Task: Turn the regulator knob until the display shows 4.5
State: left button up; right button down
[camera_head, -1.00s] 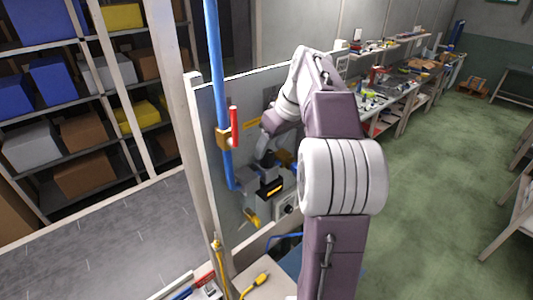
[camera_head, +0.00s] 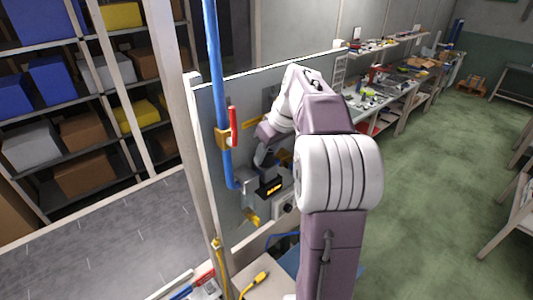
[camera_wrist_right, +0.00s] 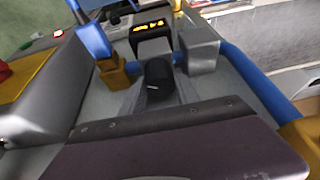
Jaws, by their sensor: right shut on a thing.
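The regulator knob (camera_wrist_right: 158,82) is a dark cap with a pale line on it, in the middle of the right wrist view. My right gripper (camera_wrist_right: 160,92) is shut on the knob, one finger on each side. The display (camera_wrist_right: 151,26) is a black box with orange digits just beyond the knob; the digits are too small to read. The display also shows in the head view (camera_head: 271,187), below my right gripper (camera_head: 262,166). In the head view my right wrist and hand cover the knob. My left gripper is not in view.
A grey panel (camera_head: 210,125) carries a blue pipe (camera_head: 214,70) with a red-handled valve (camera_head: 233,122). Shelves with boxes (camera_head: 85,170) stand at the left. A workbench (camera_head: 400,90) with tools is at the back right. The green floor at right is open.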

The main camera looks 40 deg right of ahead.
jog(key=m+h, duration=0.1)
jog(key=m, duration=0.2)
jog(key=shift+m+h, duration=0.8)
jog(key=shift+m, duration=1.2)
jog(key=c, duration=1)
grip_release()
jog(key=shift+o, duration=0.5)
jog(key=shift+s+d, duration=0.15)
jog(key=shift+s, duration=0.05)
